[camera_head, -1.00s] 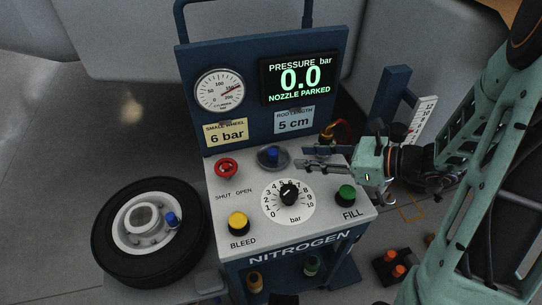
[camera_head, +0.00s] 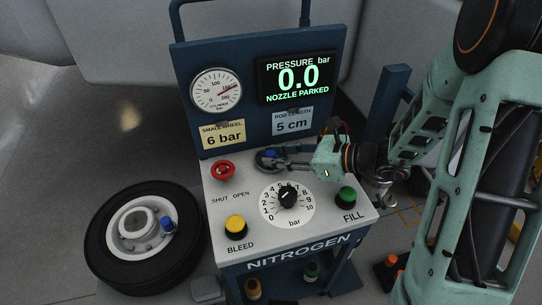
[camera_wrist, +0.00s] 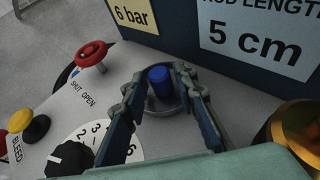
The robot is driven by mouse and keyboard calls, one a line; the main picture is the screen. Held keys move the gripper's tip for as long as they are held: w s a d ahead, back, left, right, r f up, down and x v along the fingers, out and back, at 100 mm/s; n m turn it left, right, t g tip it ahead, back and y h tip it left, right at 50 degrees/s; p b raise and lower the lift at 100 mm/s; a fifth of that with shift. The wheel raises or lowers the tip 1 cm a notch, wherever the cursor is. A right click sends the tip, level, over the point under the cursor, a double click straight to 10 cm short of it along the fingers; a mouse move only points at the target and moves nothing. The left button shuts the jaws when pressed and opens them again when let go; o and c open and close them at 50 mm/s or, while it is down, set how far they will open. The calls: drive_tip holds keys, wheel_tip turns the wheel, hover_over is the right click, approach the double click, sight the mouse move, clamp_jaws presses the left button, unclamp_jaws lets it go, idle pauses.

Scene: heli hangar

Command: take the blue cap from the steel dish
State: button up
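The blue cap (camera_head: 270,153) stands in the small steel dish (camera_head: 260,163) on top of the nitrogen cart. In the wrist view the cap (camera_wrist: 159,82) is upright in the dish (camera_wrist: 163,111), between the two fingers of my gripper (camera_wrist: 161,80). The fingers are apart, with a narrow gap showing on each side of the cap. In the head view my gripper (camera_head: 284,162) reaches in from the right, with its fingertips at the dish. The fingers partly hide the dish.
A red valve knob (camera_head: 223,170) is left of the dish, and a dial (camera_head: 288,195) is in front. A yellow button (camera_head: 235,227) and a green button (camera_head: 346,196) flank the dial. The gauge panel (camera_head: 235,95) rises behind. A wheel (camera_head: 150,235) with another blue cap (camera_head: 167,224) lies left.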

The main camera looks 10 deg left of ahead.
drive_tip(key=c, duration=0.4)
drive_tip(key=shift+r, duration=0.15)
